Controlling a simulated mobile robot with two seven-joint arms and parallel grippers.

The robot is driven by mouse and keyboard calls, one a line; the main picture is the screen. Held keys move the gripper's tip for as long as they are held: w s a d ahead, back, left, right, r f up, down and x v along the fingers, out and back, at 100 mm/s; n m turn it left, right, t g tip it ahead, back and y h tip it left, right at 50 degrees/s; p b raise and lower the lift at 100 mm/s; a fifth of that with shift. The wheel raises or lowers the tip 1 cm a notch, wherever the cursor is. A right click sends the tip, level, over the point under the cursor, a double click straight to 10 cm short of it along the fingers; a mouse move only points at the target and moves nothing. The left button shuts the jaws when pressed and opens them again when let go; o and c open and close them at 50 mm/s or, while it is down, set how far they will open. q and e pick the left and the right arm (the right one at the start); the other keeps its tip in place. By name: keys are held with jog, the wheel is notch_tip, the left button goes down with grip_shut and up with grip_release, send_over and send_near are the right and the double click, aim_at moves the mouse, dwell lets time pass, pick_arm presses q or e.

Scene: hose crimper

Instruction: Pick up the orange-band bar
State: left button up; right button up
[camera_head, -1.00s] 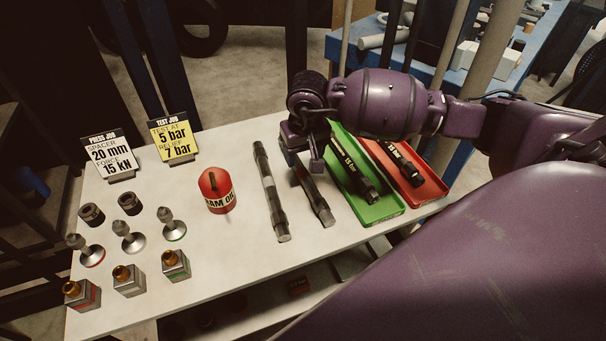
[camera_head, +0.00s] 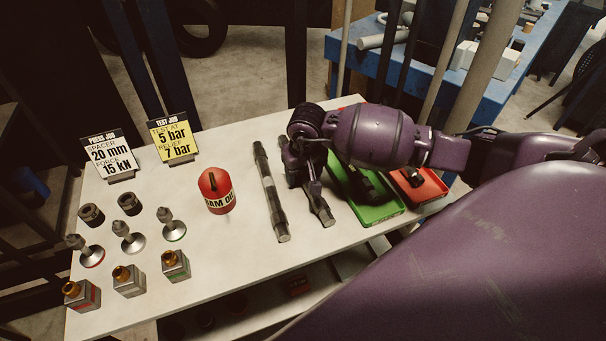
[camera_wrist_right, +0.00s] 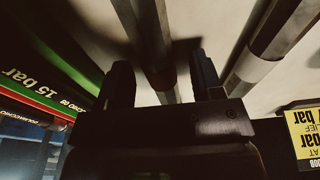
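Two dark bars lie side by side on the white table. The left bar (camera_head: 268,190) carries a pale grey band, and it also shows in the right wrist view (camera_wrist_right: 277,35). The right bar (camera_head: 320,207) is partly hidden under my right gripper (camera_head: 312,185). In the right wrist view this bar (camera_wrist_right: 146,35) has a dull reddish-brown band, likely the orange one, near the fingers. My right gripper (camera_wrist_right: 163,72) is open there, with one finger on each side of the bar and gaps visible. My left gripper is not in view.
A green tray (camera_head: 377,214) and a red tray (camera_head: 432,188) holding black parts stand right of the bars. A red can (camera_head: 216,190) stands to the left. Job signs (camera_head: 174,139) and several small fittings (camera_head: 128,236) occupy the table's left part.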

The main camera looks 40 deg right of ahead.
grip_shut()
jog(key=shift+r, duration=0.1)
